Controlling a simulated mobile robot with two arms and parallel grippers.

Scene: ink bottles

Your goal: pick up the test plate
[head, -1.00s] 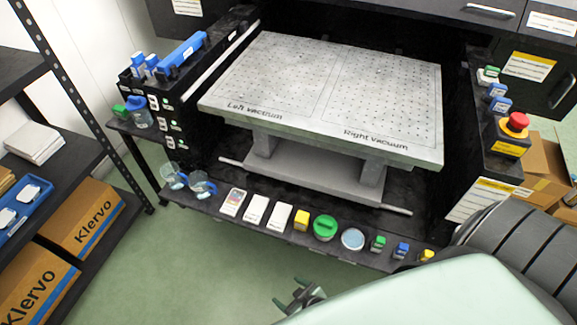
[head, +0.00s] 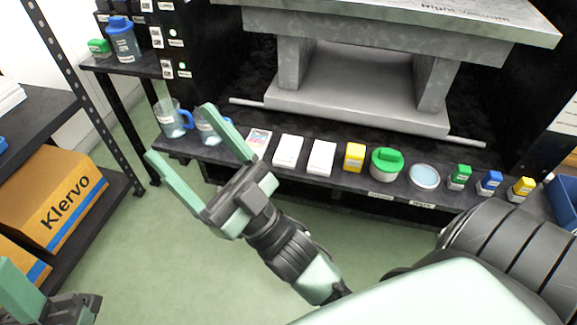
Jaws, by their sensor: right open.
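On the front ledge (head: 345,184) lie a flat card with a coloured label (head: 259,141), a white flat piece (head: 287,151) and another white flat piece (head: 321,157). I cannot tell which of these, if any, is the test plate. My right gripper (head: 180,133) is open and empty, its fingers pointing up-left, in front of the ledge's left end in the picture. One finger overlaps a clear cup there. My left gripper (head: 22,292) shows only partly at the bottom left corner, and its jaws cannot be judged.
Clear cups with blue handles (head: 172,118) stand at the ledge's left end. A yellow block (head: 354,157), green-lidded jar (head: 386,164), round dish (head: 424,176) and small bottles (head: 459,177) stand to the right. A grey press table (head: 400,40) rises behind.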

